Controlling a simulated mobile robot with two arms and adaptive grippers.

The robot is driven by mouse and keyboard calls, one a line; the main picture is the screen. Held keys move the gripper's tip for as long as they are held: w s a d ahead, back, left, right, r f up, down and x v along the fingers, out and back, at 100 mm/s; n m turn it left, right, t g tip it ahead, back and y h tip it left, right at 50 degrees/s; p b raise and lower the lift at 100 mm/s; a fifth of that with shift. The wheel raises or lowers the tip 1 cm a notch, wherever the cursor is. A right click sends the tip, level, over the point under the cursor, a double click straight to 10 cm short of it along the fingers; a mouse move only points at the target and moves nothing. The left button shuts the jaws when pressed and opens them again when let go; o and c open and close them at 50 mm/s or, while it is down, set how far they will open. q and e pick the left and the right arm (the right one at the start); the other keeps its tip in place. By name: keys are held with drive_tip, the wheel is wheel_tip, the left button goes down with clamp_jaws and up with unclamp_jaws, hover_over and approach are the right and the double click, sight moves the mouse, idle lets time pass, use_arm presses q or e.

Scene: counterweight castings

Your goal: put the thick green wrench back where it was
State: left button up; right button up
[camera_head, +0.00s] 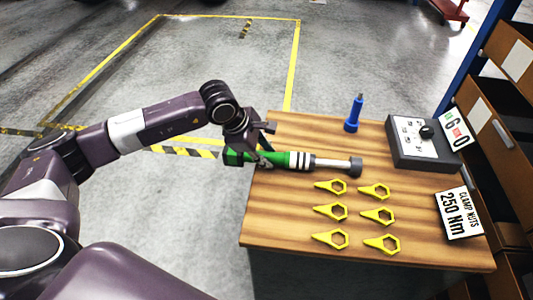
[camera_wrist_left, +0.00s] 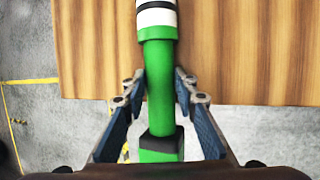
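The thick green wrench (camera_head: 291,159) has a green grip, white and black bands, a grey shaft and a dark head pointing right. It is at the table's left part, with its grip end past the left edge. I cannot tell whether it rests on the wood or is just above it. My left gripper (camera_head: 265,146) is at the grip; in the left wrist view its fingers (camera_wrist_left: 161,78) close on both sides of the green grip (camera_wrist_left: 160,95), their tips against it. My right gripper is not in view.
The wooden table (camera_head: 285,220) holds several yellow pointed ring tags (camera_head: 331,211), a blue screwdriver-like tool (camera_head: 353,114), a grey box with a knob (camera_head: 420,140), a green-and-red number card (camera_head: 456,131) and a "CLAMP NUTS 250 Nm" sign (camera_head: 459,213). Shelving (camera_head: 500,110) stands at right.

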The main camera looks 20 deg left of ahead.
use_arm(q)
drive_tip(key=o, duration=0.4)
drive_tip(key=shift+r, duration=0.1)
drive_tip(key=shift+r+p, duration=0.2)
drive_tip(key=shift+p, duration=0.1)
drive_tip(key=shift+s+a+r, duration=0.1)
drive_tip(key=shift+a+r, duration=0.05)
drive_tip(key=shift+r, duration=0.1)
drive_tip(key=shift+b+v, duration=1.65)
drive_tip(key=shift+v, duration=4.05)
